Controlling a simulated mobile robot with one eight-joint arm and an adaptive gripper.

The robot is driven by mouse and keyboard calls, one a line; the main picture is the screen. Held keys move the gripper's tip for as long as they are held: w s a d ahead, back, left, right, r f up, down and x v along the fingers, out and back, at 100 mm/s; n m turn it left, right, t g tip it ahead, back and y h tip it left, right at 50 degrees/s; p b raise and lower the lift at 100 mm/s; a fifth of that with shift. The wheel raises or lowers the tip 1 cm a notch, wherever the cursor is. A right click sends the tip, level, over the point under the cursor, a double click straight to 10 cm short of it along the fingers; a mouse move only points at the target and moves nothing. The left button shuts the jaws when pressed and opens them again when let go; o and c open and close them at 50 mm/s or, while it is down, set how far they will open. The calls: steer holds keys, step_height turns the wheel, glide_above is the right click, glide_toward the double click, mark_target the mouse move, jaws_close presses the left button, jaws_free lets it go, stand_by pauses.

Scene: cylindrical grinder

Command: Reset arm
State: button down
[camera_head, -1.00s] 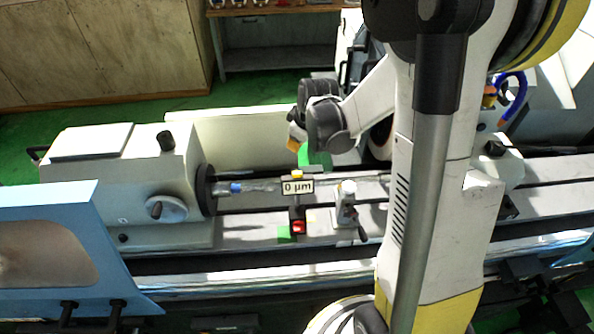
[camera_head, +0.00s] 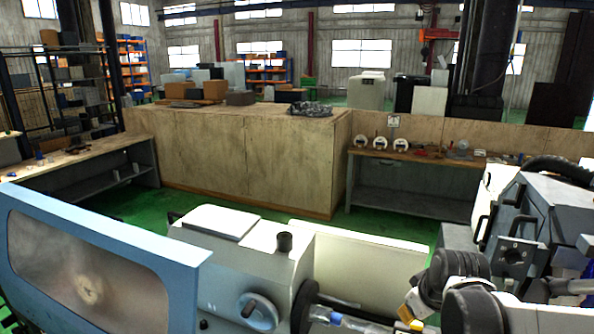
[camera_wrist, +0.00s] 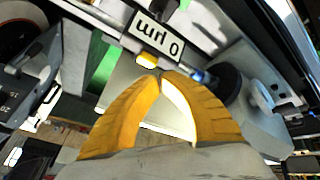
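In the wrist view, the two yellow fingers of my gripper (camera_wrist: 158,76) arch together and meet at the tips, with nothing visible between them. The tips point toward a small yellow block (camera_wrist: 147,59) on the gauge display reading "0 µm" (camera_wrist: 157,39), which appears upside down. I cannot tell whether the tips touch the block. In the head view, part of my wrist and an orange finger edge (camera_head: 406,311) show at the lower right. The shaft's blue end (camera_head: 335,319) sits at the bottom edge of the head view. The display is out of the head view.
The grinder's headstock (camera_head: 240,260) and its blue guard (camera_head: 105,250) fill the lower left of the head view. Dark machine parts (camera_head: 515,240) stand close to my wrist on the right. A wooden cabinet (camera_head: 240,155) and workbench (camera_head: 420,180) stand behind, across green floor (camera_head: 380,226).

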steer(key=s+a+f+m+b, duration=0.1)
steer(key=s+a+f+b, duration=0.1)
steer(key=s+f+b, duration=0.3)
steer(key=s+a+f+m+t+b, duration=0.1)
steer(key=s+a+f+m+b, duration=0.1)
steer(key=s+f+b, duration=0.3)
steer(key=s+a+f+m+b, duration=0.1)
steer(key=s+a+f+b, duration=0.2)
steer(key=f+b, duration=0.7)
steer(key=shift+s+a+f+m+t+b, duration=0.15)
steer(key=shift+s+b, duration=0.55)
steer(key=shift+b, duration=0.5)
steer(key=shift+s+a+f+m+t+b, duration=0.15)
steer(key=shift+s+b, duration=0.5)
steer(key=shift+b, duration=0.55)
steer(key=shift+r, duration=0.1)
